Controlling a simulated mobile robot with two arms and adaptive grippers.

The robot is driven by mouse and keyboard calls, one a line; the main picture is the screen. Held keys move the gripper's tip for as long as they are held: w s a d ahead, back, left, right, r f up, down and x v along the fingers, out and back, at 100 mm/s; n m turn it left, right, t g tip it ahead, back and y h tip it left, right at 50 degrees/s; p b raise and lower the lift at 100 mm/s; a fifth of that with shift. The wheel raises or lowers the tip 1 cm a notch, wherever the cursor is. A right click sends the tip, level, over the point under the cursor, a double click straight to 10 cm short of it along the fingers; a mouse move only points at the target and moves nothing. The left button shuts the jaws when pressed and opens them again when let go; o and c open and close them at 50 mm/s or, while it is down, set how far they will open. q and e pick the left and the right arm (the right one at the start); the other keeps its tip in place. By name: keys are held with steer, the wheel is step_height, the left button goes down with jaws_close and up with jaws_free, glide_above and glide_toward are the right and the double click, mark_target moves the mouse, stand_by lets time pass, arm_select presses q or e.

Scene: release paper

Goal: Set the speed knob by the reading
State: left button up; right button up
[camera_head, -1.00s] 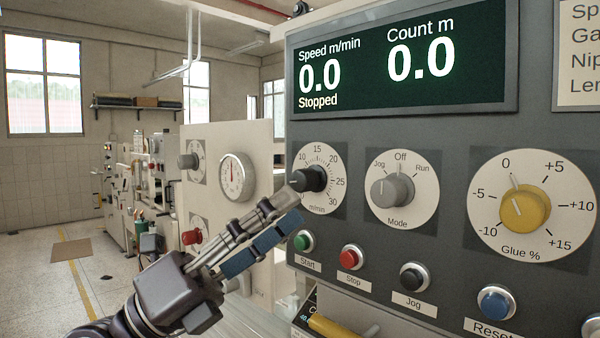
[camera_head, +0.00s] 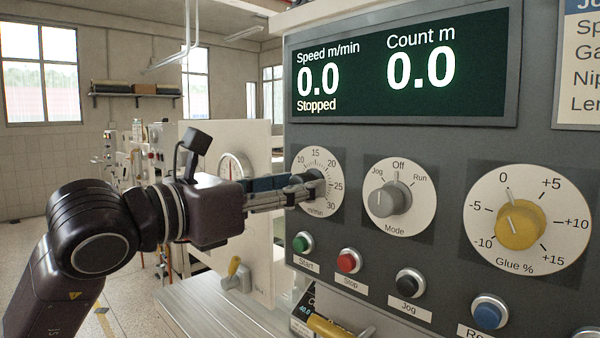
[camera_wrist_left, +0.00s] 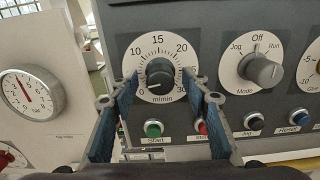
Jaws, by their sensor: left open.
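The speed knob (camera_wrist_left: 160,75) is a black knob on a white round dial marked in m/min, at the left of the dark panel. My left gripper (camera_wrist_left: 160,84) is open, with one finger at each side of the knob in the left wrist view. In the head view the left gripper (camera_head: 314,187) reaches the dial from the left and partly hides the knob. I cannot tell whether the fingers touch it. The knob's exact setting is unclear. The display (camera_head: 400,70) reads Speed 0.0 m/min, Stopped, and Count 0.0 m.
The grey Mode knob (camera_head: 388,198) points to Off. The yellow Glue knob (camera_head: 520,222) is farther right. Below are the green Start (camera_head: 302,241), red Stop (camera_head: 348,260), black Jog (camera_head: 409,282) and blue Reset (camera_head: 488,313) buttons. A round gauge (camera_wrist_left: 29,93) is at left.

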arm_select(q)
steer(key=shift+w+d, duration=0.45)
steer(key=shift+d, duration=0.1)
arm_select(e)
steer(key=shift+r, duration=0.4)
